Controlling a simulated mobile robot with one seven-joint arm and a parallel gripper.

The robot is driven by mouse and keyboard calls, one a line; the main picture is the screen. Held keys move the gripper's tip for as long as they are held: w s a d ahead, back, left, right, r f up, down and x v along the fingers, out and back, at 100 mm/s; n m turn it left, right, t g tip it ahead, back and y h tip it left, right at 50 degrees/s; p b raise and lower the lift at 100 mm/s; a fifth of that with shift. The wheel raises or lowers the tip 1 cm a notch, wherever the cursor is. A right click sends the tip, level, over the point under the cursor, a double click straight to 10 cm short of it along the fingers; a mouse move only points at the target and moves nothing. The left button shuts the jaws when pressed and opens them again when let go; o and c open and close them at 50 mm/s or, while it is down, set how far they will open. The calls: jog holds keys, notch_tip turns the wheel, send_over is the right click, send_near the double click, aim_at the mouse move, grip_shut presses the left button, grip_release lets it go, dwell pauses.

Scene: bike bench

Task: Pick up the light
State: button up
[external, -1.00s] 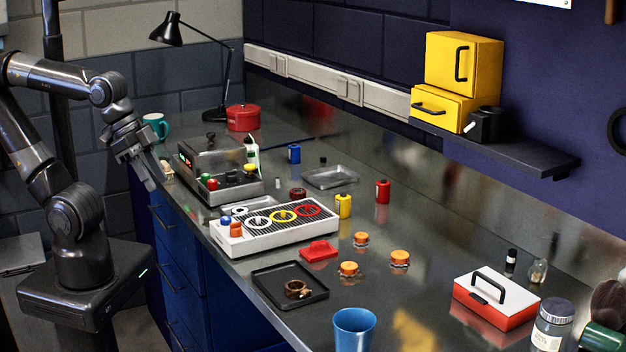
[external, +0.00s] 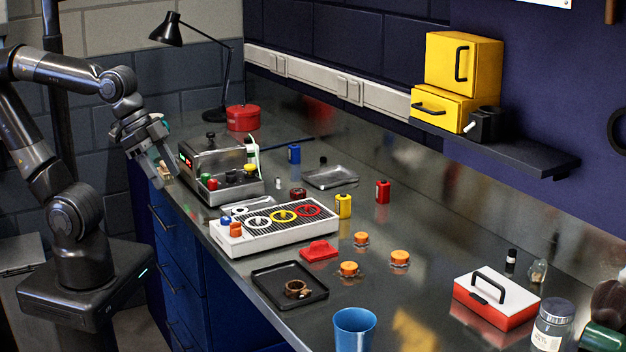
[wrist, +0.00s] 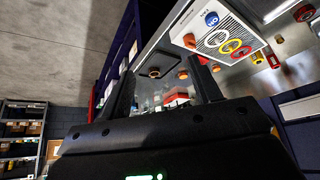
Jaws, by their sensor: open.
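A black desk lamp (external: 172,30), the only thing I can clearly recognise as a light, stands at the back left of the bench with its head tilted down. My gripper (external: 163,180) is at the bench's left end, in front of and below the lamp, and apart from it. Its fingers point down and are spread, with nothing visibly held. A small tan item (external: 166,169) shows by the fingers; I cannot tell whether they touch it. In the wrist view my gripper (wrist: 165,88) is open, and the lamp is not visible.
A metal machine (external: 215,165) stands right of my gripper, with a red pot (external: 243,117) behind it. A white tray with coloured rings (external: 240,243), a black tray (external: 262,285) and several small jars crowd the bench.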

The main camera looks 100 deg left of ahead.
jog(key=w+a+r, duration=0.2)
jog(key=w+a, duration=0.3)
jog(key=w, duration=0.6)
jog(key=n+g, duration=0.1)
jog(key=n, duration=0.1)
send_near(343, 194)
notch_tip(343, 194, down, 2)
jog(key=x, duration=1)
jog(key=shift+w+f, duration=0.25)
jog(key=shift+w, duration=0.15)
jog(key=c, duration=1.1)
jog(key=shift+r, duration=0.15)
